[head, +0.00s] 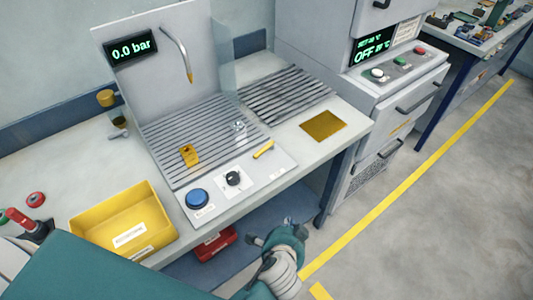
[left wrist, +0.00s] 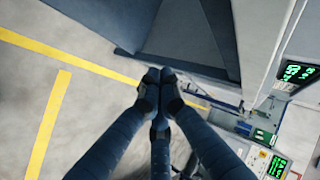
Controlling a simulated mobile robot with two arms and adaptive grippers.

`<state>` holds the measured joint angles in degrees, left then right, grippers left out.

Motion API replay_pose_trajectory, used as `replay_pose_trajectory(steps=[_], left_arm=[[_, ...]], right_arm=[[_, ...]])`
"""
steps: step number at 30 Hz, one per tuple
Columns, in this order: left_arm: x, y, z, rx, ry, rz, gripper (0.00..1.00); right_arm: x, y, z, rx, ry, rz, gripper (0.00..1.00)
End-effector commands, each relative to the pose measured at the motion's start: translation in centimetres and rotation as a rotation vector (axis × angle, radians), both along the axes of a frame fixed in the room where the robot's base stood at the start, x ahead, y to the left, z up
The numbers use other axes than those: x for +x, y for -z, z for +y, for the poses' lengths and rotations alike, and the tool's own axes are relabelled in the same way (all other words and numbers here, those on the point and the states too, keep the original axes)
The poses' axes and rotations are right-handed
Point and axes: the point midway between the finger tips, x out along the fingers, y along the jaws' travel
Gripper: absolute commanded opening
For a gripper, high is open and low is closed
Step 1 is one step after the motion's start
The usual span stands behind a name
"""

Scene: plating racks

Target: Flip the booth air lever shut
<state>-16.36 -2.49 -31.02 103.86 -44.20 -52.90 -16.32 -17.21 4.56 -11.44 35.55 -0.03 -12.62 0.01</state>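The booth air lever (head: 263,149) is a small yellow handle on the right of the booth's pale front panel, lying at a slant. A black knob (head: 233,178) and a blue button (head: 197,197) are to its left. My left gripper (head: 278,236) is in front of the bench edge, below and apart from the lever. In the left wrist view its fingertips (left wrist: 160,76) meet with nothing seen between them. My right gripper is in neither view.
A yellow bin (head: 122,222) stands at the bench's front left. A yellow part (head: 189,154) lies on the booth grille, and a brown-yellow mat (head: 324,125) lies right of the booth. An oven cabinet (head: 385,100) stands beyond. The floor at right is clear.

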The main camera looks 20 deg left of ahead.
Motion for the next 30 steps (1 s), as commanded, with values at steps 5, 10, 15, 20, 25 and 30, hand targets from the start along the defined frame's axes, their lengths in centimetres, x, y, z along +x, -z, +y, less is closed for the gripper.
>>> replay_pose_trajectory(steps=[5,10,15,20,25,30], left_arm=[[1.8,-14.4,2.0,0.062,-0.084,-0.206,0.00],[1.1,-20.6,4.3,0.079,-0.156,-0.286,0.00],[1.6,-21.5,5.0,0.083,-0.171,-0.300,0.00],[4.0,-20.6,5.7,0.086,-0.171,-0.301,0.00],[7.3,-19.2,6.7,0.086,-0.169,-0.301,0.00],[10.1,-17.7,7.8,0.084,-0.171,-0.298,0.00]], right_arm=[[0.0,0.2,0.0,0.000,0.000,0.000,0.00],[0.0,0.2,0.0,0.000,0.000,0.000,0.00],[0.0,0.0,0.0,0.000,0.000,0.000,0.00],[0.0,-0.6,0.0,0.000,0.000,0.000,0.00],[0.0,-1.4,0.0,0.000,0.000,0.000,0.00],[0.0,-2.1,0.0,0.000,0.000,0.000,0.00]])
